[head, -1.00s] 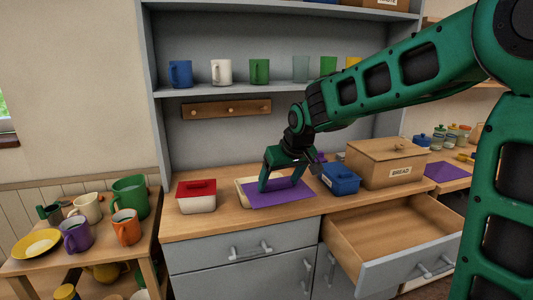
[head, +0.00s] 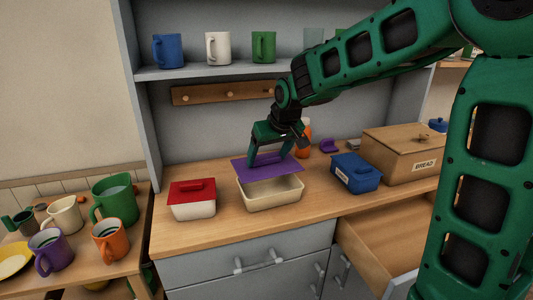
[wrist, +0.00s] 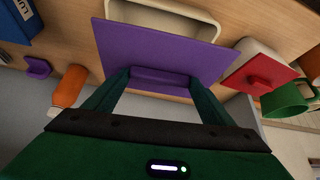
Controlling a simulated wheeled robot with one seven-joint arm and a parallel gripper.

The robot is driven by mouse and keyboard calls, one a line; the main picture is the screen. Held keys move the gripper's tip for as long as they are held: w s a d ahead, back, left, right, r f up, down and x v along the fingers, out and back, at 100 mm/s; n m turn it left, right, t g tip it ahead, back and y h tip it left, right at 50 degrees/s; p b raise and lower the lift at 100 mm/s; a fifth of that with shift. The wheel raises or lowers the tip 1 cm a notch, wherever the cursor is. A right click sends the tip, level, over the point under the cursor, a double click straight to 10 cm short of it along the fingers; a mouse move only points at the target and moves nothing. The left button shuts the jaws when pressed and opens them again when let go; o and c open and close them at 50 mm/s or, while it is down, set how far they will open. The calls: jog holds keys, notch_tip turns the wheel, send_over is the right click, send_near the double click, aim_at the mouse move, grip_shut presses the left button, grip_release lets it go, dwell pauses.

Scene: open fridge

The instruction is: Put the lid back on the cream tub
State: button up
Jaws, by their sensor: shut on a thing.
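The cream tub (head: 270,203) stands open on the wooden counter, its inside visible and looking empty in the head view. My gripper (head: 269,160) is shut on the handle of a flat purple lid (head: 262,173). The lid is held above the tub's back part, apart from its rim. In the wrist view the purple lid (wrist: 165,42) hides much of the tub, and part of the tub's rim (wrist: 205,17) shows beyond it. The lid's handle (wrist: 160,77) sits between my fingers.
A cream box with a red lid (head: 192,188) stands left of the tub. A blue box (head: 355,173) and a wooden bread box (head: 402,150) stand right. An orange bottle (head: 304,138) and a small purple thing (head: 329,146) are behind. A drawer (head: 385,235) is open below.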

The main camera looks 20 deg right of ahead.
aim_at(273, 167)
jog(key=shift+d+f, duration=0.25)
jog(key=shift+f, duration=0.35)
jog(key=shift+d+f, duration=0.2)
jog(key=shift+f, duration=2)
jog(key=shift+s+r, duration=0.1)
jog(key=shift+s, duration=0.1)
jog(key=shift+f, duration=0.2)
jog(key=o, duration=1.1)
jog(key=shift+r, duration=0.1)
jog(key=shift+r, duration=3.4)
